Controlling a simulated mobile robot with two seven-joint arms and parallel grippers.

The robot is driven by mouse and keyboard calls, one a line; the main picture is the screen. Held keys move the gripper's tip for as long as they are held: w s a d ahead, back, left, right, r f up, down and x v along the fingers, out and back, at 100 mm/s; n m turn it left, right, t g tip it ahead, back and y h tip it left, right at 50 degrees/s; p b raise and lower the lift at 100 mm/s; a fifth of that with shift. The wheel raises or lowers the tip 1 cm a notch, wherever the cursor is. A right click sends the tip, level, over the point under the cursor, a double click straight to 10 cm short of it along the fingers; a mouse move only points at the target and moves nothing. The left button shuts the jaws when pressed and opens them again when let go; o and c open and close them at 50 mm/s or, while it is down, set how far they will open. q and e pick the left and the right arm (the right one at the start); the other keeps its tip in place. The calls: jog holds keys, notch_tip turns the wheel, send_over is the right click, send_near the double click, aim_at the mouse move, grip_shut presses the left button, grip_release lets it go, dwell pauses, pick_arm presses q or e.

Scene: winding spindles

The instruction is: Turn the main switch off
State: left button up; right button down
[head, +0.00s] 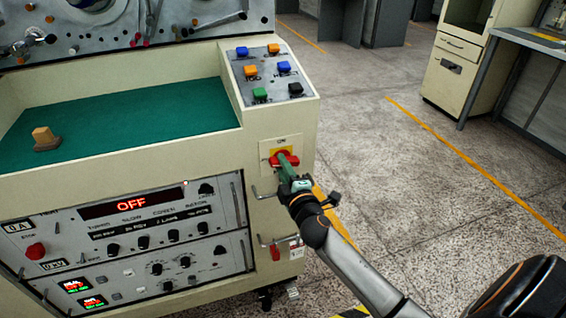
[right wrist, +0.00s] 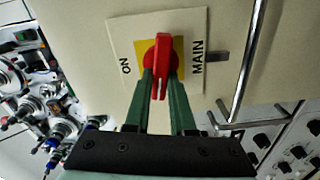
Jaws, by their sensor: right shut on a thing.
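The main switch (head: 281,158) is a red rotary handle on a yellow square and pale plate, on the front of the cream machine cabinet. In the right wrist view the red handle (right wrist: 162,60) stands upright in the picture, with ON to its left and MAIN to its right. It lies crosswise to the line from ON to MAIN. My right gripper (right wrist: 163,82) has its green fingers on both sides of the handle, shut on it. The lit red display (head: 132,204) reads OFF. My left gripper is not in view.
A metal bar handle (head: 264,193) sits just below the switch plate. Coloured push buttons (head: 250,71) are on the sloped panel above. A wooden block (head: 45,138) rests on the green mat (head: 140,115). The floor at right is open.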

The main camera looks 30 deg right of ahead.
jog(key=shift+f+n, duration=0.1)
jog(key=shift+n, duration=1)
jog(key=c, duration=0.8)
grip_release()
jog(key=shift+o, duration=0.2)
jog(key=v, duration=1.2)
jog(key=shift+s+a, duration=0.15)
jog(key=shift+s, duration=0.05)
